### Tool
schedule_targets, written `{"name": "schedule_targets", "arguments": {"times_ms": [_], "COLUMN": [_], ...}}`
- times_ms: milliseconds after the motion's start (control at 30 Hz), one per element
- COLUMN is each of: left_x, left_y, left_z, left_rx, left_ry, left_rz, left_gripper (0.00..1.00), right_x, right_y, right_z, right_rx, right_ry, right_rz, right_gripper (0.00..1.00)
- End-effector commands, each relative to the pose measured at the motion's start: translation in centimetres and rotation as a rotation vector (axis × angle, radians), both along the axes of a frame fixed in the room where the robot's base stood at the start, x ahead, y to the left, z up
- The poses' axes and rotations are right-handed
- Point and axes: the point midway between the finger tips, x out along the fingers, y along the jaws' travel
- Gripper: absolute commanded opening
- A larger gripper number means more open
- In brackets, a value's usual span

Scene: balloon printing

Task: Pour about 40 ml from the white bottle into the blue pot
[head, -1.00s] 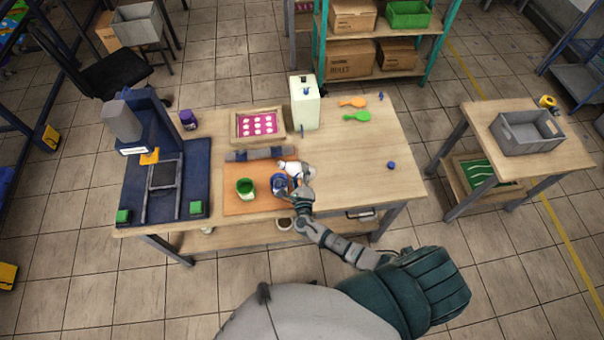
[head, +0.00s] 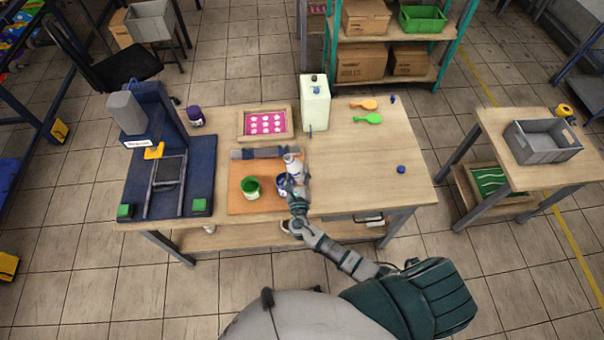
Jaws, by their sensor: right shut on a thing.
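The white bottle (head: 293,164) is held in my right gripper (head: 297,186), which is shut on it. The bottle stands nearly upright, its top toward the far side, just right of the blue pot. The blue pot (head: 282,183) sits on the orange-brown board (head: 238,205), partly hidden by my right gripper. I cannot tell how much liquid is in it. A green pot (head: 251,187) stands on the board to its left. My left gripper is not in view.
A grey bar (head: 250,153) lies behind the pots. A framed pink dotted tray (head: 265,123) and a tall pale container (head: 314,105) stand farther back. The blue press (head: 165,170) fills the table's left. The table's right half (head: 360,160) is mostly clear.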

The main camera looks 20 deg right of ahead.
Motion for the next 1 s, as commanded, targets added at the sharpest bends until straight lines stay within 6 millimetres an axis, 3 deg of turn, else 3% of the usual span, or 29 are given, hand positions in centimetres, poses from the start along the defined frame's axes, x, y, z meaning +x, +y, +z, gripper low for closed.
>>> {"name": "schedule_targets", "arguments": {"times_ms": [333, 667, 1000], "left_x": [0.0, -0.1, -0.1], "left_y": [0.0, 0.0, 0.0], "left_z": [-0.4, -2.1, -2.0], "left_rx": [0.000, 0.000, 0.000], "left_ry": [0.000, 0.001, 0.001], "left_rz": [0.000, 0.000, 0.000], "left_gripper": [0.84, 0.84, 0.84], "right_x": [0.1, 1.0, 1.0], "right_y": [0.3, 2.7, 2.8], "right_z": [0.2, 1.4, 1.6], "right_rx": [0.049, 0.327, 0.337], "right_ry": [-0.019, -0.112, -0.115], "right_rz": [0.000, -0.002, 0.000], "right_gripper": [0.12, 0.12, 0.12]}}
